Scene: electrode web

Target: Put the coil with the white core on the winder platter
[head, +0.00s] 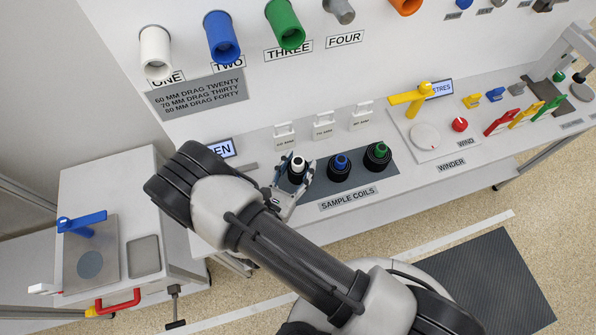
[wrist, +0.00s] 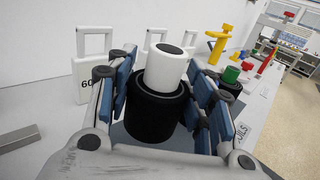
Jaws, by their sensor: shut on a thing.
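The coil with the white core (head: 298,163) is a black ring around a white cylinder, upright at the left end of the dark sample coils mat (head: 383,185). My gripper (head: 294,185) is around it. In the wrist view the blue-padded fingers of my gripper (wrist: 163,105) stand on both sides of the black coil (wrist: 152,118), with the white core (wrist: 165,66) rising between them. The fingers are shut on the coil. Whether its base touches the mat is hidden. The winder platter (head: 425,137) is a pale round disc on the winder to the right, empty.
The coils with a blue core (head: 340,163) and a green core (head: 377,154) stand on the mat to the right. White tagged blocks (head: 323,127) stand behind the coils. A yellow arm (head: 409,96) stands over the back of the winder, near a red knob (head: 460,124).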

